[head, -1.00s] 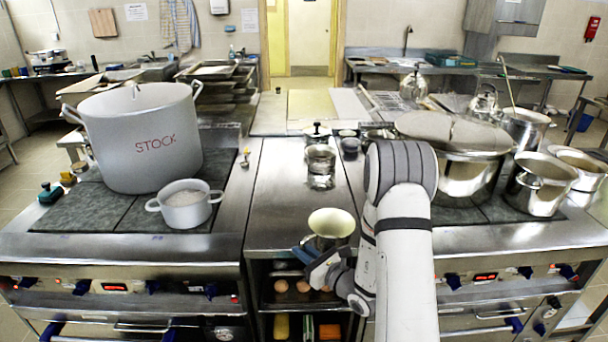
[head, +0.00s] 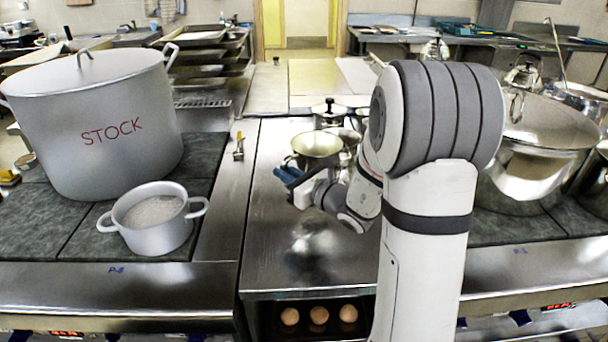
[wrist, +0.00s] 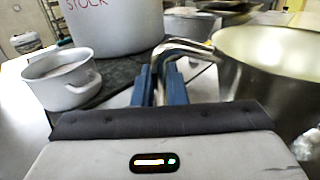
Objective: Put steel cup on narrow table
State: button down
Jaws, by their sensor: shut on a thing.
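The steel cup (head: 316,145) is a shiny open vessel with a pale inside. It also fills the right of the wrist view (wrist: 272,85). My gripper (head: 290,178) is shut on its bent handle (wrist: 183,48), with the blue fingers (wrist: 172,88) on either side of the bar. The cup is upright or nearly so. The narrow table (head: 275,235) is the steel surface between the two stoves, and the cup is over it. A blurred reflection shows on the table below. I cannot tell whether the cup's base touches the table.
A lidded pot (head: 329,115) stands on the table behind the cup. The front of the table is clear. On the left stove are a large stock pot (head: 115,130) and a small pot (head: 155,235). A large steel pot (head: 545,150) stands on the right stove.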

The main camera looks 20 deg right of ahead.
jog(key=f, duration=0.5)
jog(key=shift+w+d+f, duration=0.1)
jog(key=shift+d+f, duration=0.05)
jog(key=shift+d, duration=0.05)
jog(key=shift+f, duration=2.1)
jog(key=shift+b, duration=0.3)
jog(key=shift+f, duration=0.2)
jog(key=c, duration=1.5)
grip_release()
jog(key=shift+s, duration=0.2)
jog(key=shift+o, duration=0.2)
jog(key=shift+r, duration=0.15)
